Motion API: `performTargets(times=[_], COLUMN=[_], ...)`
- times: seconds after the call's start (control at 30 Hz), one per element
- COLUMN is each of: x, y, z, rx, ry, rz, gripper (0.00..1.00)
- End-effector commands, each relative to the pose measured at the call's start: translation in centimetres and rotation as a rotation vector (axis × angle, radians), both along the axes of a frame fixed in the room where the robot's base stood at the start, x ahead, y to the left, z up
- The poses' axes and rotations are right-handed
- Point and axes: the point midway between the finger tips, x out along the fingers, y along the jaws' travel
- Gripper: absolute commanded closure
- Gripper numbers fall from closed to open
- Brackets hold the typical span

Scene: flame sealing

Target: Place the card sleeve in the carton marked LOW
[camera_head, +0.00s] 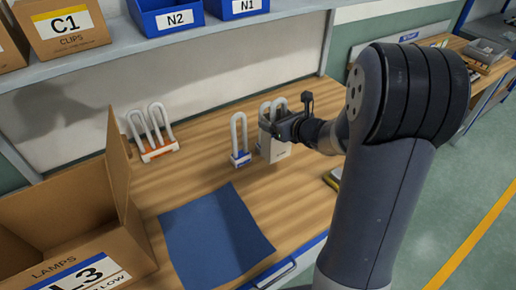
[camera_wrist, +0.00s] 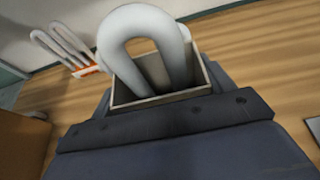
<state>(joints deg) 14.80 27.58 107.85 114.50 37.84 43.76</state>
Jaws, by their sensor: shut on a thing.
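The card sleeve (camera_head: 276,152) is a pale open-topped box with white U-shaped tubes standing up out of it. My gripper (camera_head: 281,127) is shut on the sleeve from the right side. The wrist view shows the sleeve's open rim (camera_wrist: 205,80) and the bent tubes above the dark gripper (camera_wrist: 165,122). The sleeve looks upright; I cannot tell if its bottom touches the table. An open cardboard carton (camera_head: 112,240) stands at lower left in the head view. Its label reads LAMPS and L3, with a smaller line ending in "LOW"; the label is partly cut off.
A blue-based lamp (camera_head: 240,158) stands close left of the sleeve. An orange-based lamp (camera_head: 160,150) stands farther left. A blue mat (camera_head: 215,235) lies between sleeve and carton. A shelf (camera_head: 200,47) with carton C1 and blue bins N2 and N1 runs above the table's back.

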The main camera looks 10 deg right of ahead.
Motion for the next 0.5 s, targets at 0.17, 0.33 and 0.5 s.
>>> performTargets(times=[0.17,0.33,0.5], x=[0.0,0.0,0.0], y=[0.0,0.0,0.0], z=[-3.0,-4.2,-6.4], rx=[0.002,0.002,0.003], ry=[0.001,0.001,0.002], rz=[0.001,0.000,0.001], gripper=[0.57,0.57,0.57])
